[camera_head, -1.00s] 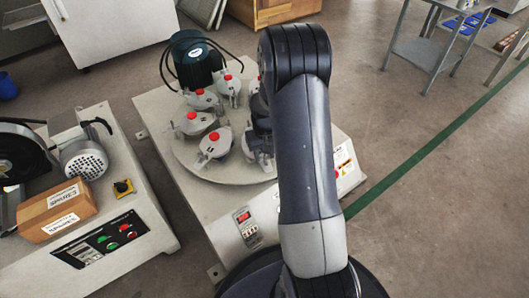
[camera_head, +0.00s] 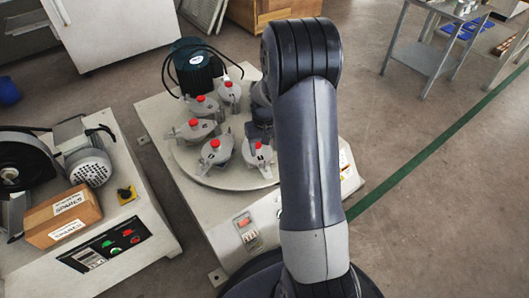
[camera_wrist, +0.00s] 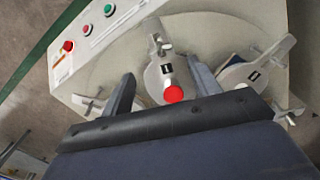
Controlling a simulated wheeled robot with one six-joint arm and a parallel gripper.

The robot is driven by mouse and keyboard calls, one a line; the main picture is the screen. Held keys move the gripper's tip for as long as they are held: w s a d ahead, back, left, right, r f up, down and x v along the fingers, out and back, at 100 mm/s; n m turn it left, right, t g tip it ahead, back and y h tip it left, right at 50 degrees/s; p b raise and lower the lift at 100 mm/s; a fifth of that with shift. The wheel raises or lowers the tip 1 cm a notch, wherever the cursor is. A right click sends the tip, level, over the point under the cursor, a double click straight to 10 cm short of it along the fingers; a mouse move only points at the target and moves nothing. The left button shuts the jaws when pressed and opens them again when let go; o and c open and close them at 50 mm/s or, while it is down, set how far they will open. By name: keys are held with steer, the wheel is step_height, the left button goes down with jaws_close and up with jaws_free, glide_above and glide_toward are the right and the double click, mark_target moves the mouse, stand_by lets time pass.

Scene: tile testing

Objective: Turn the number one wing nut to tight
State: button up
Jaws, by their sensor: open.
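In the wrist view, a grey clamp (camera_wrist: 159,73) with a red knob (camera_wrist: 173,94) lies between the two fingers of my open gripper (camera_wrist: 160,66). A small metal wing nut (camera_wrist: 161,46) is at its far end, just beyond the fingertips. The clamp carries a dark label; I cannot read its number surely. A second clamp (camera_wrist: 245,73) lies to the right, with another wing nut (camera_wrist: 291,114) near it. A further wing nut (camera_wrist: 91,104) is left of the left finger. In the head view, several red-capped clamps (camera_head: 215,152) ring the round plate (camera_head: 218,178); my arm hides its right side.
The machine's front panel has green and red buttons (camera_wrist: 67,46). A dark motor (camera_head: 194,66) with cables stands behind the plate. Open floor (camera_head: 440,190) lies to the right.

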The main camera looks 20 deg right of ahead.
mark_target(265, 164)
steer(key=shift+r+p, duration=0.45)
steer(key=shift+r, duration=1.45)
steer(key=shift+f, duration=0.1)
step_height(265, 164, down, 11)
steer(key=b, duration=0.4)
steer(key=shift+n+b, duration=0.65)
steer(key=shift+n, duration=0.05)
steer(key=shift+r, duration=0.2)
